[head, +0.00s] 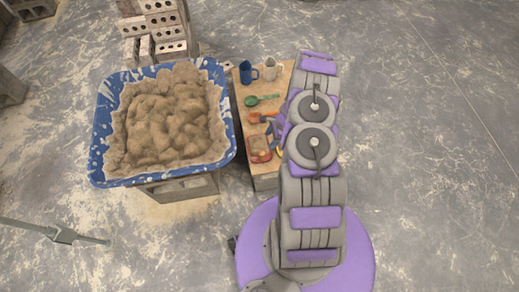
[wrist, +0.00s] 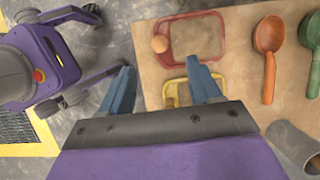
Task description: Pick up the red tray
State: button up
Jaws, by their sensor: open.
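The red tray (wrist: 190,14) lies flat on a tan wooden board, in the upper middle of the wrist view. In the head view the red tray (head: 253,157) is at the near end of the board, left of my arm. A yellow-rimmed tray (wrist: 211,76) lies just below the red one, partly hidden by the right finger.
On the board are a green scoop (head: 262,99), an orange scoop (head: 260,117), a blue mug (head: 248,72) and a pale mug (head: 270,69). A blue tub (head: 228,147) of mortar stands close left. Blocks (head: 165,30) stand behind. The floor at right is clear.

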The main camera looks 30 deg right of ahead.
aim_at(261, 153)
jog(key=b+x, duration=0.1)
jog(key=x, duration=0.3)
jog(key=b+x, duration=0.1)
jog(key=x, duration=0.3)
jog(key=b+x, duration=0.1)
jog(key=x, duration=0.3)
jog(key=shift+s+d+f, duration=0.15)
jog(key=shift+d+f, duration=0.05)
jog(key=shift+d, duration=0.1)
jog(key=shift+a+f, duration=0.25)
jog(key=shift+a, duration=0.1)
notch_tip(261, 153, down, 5)
jog(key=b, duration=0.2)
jog(key=shift+d+b, duration=0.15)
jog(key=shift+b, duration=0.25)
jog(key=shift+a+f, duration=0.1)
jog(key=shift+a, duration=0.45)
jog(key=shift+c, duration=0.6)
jog(key=shift+d, duration=0.3)
jog(key=c, duration=0.6)
jog(key=shift+a, duration=0.2)
grip_shut()
